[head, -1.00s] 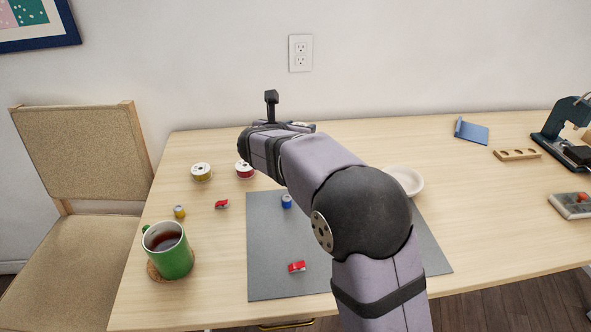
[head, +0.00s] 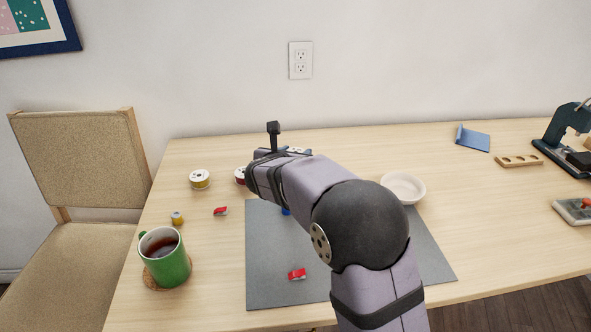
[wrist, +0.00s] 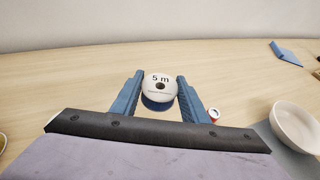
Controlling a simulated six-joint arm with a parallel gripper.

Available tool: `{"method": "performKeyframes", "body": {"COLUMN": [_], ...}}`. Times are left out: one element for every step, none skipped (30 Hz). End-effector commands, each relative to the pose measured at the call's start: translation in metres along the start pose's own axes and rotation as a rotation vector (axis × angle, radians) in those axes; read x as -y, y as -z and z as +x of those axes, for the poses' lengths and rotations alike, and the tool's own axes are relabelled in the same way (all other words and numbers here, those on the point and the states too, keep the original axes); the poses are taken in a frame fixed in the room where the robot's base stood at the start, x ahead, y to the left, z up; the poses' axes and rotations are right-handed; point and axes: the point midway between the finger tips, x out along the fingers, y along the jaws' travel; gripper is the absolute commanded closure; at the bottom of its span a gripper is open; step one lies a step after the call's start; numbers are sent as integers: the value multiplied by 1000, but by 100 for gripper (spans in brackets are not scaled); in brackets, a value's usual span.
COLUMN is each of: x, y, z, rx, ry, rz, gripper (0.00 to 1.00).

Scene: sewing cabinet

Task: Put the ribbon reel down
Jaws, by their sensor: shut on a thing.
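The ribbon reel (wrist: 160,86) has a white face marked "5 m" with a dark centre hole, and blue shows along its lower edge. My gripper (wrist: 160,88) is shut on it, one blue finger on each side. The reel is upright between the fingers in the wrist view, over the far part of the table. I cannot tell whether its underside touches the wood. In the head view my gripper (head: 300,151) is mostly hidden behind my own arm, with only a bit of blue and white showing.
A white bowl (head: 403,188) is at the right.

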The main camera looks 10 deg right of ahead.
Motion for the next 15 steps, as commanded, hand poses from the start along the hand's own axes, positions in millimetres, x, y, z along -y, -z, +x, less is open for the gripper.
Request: {"method": "performKeyframes", "body": {"x": [0, 0, 0, 0, 0, 0, 0, 0, 0, 0, 0, 0, 0, 0, 0], "y": [6, 9, 14, 19, 23, 28, 32, 35, 39, 41, 43, 44, 45, 45, 45], "z": [2, 4, 6, 8, 10, 12, 13, 15, 16, 17, 18, 19, 19, 19, 19], "rx": [-2, -2, -2, -3, -3, -3, -3, -3, -2, -2, -2, -1, -1, 0, 0], "ry": [1, 1, 1, 1, 2, 1, 2, 2, 2, 2, 2, 1, 1, 1, 1], "rz": [-2, -3, -3, -4, -4, -5, -4, -3, -4, -3, -2, -2, -2, -2, -2], "gripper": [81, 81, 81, 81, 81, 81, 81, 81, 81, 81, 81, 81, 81, 81, 81]}}
